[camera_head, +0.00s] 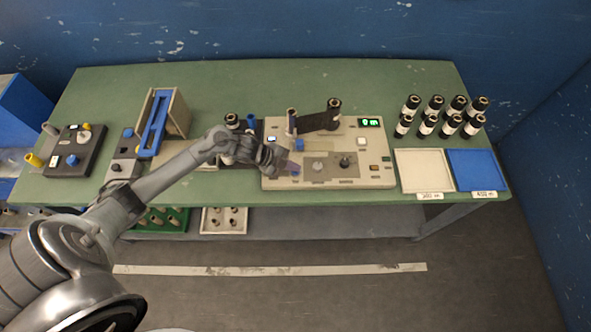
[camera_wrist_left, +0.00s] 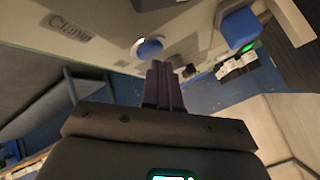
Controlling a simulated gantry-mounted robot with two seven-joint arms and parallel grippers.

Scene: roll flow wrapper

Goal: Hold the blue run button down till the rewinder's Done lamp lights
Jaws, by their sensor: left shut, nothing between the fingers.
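The beige rewinder (camera_head: 384,178) stands on the green bench, with a dark web running between two upright rolls. My left gripper (camera_head: 292,168) is over its front left part, pointing down, fingers shut and empty. A blue button (camera_head: 295,173) shows just at the fingertips. In the left wrist view a round blue button in a pale collar (camera_wrist_left: 150,48) lies just beyond the shut fingertips (camera_wrist_left: 163,66); I cannot tell whether they touch it. A green-lit display (camera_head: 370,122) is at the rewinder's back right. I cannot make out a Done lamp. My right gripper is out of view.
A blue block (camera_head: 299,145) rises from the rewinder behind my gripper. Several black rolls (camera_head: 451,125), a white tray (camera_head: 424,152) and a blue tray (camera_head: 477,158) are at the right. A dark fixture (camera_head: 73,150) and a blue-faced stand (camera_head: 155,122) are at the left.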

